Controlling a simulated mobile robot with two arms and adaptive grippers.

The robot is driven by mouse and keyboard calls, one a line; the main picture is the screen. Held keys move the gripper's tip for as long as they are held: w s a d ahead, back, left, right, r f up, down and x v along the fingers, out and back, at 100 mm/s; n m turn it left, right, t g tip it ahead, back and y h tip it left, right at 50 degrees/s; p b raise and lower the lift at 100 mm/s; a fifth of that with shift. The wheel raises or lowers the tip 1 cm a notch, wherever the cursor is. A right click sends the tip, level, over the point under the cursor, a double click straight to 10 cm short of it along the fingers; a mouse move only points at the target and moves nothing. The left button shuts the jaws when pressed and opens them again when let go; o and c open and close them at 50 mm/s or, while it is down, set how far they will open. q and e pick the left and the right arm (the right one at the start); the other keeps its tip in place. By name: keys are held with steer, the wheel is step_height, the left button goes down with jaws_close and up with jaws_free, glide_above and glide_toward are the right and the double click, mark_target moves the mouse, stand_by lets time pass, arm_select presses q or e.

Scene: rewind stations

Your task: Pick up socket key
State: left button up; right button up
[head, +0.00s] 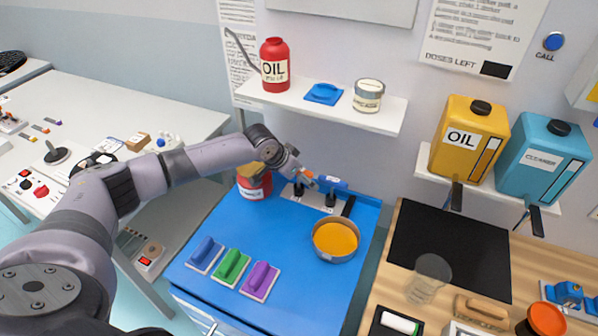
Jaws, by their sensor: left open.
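My left arm reaches in from the left, and its gripper (303,179) is at the back of the blue worktop (290,232). It is open, just above a small pale holder plate (310,196). A small blue piece (333,184) and a black bar-like handle (348,206) are at the right of the plate, close to the fingers. Which of these is the socket key I cannot tell; the parts are small and the gripper partly hides them. My right gripper is not in view.
A red can (254,186) stands left of the gripper, partly behind my arm. An orange-filled round pan (335,239) and several coloured-handled blocks (232,265) sit on the worktop. A shelf (330,108) with a red oil bottle (275,65) hangs above.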

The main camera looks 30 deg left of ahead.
arm_select(q)
steer(key=shift+r, duration=0.1)
steer(key=c, duration=1.3)
